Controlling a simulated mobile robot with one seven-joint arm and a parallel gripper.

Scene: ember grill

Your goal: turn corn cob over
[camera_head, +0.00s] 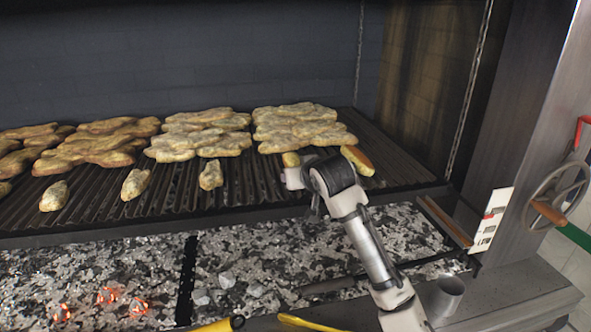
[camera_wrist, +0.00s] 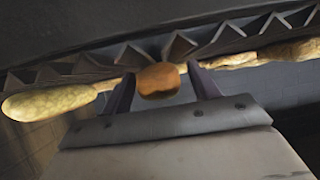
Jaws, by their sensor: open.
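In the wrist view, a stubby piece with an orange-brown end (camera_wrist: 158,80) sits between the two fingers of my gripper (camera_wrist: 158,88). The fingers are apart, and I cannot tell whether either touches it. In the head view, my gripper (camera_head: 292,178) is at the front right of the grill grate (camera_head: 250,188), partly hidden by my wrist. A small yellowish piece (camera_head: 290,159) shows just beyond it. A yellow and orange-brown elongated piece (camera_head: 357,160) lies right of my wrist. I cannot tell which of these is the corn cob. A yellow bumpy piece (camera_wrist: 47,102) shows at left in the wrist view.
Several small pieces, one at the front left (camera_head: 55,195), lie along the grate's front. Piles of pale food (camera_head: 300,128) cover the back. Ash and embers (camera_head: 110,297) lie below. A handwheel (camera_head: 560,195) and a steel post stand at right.

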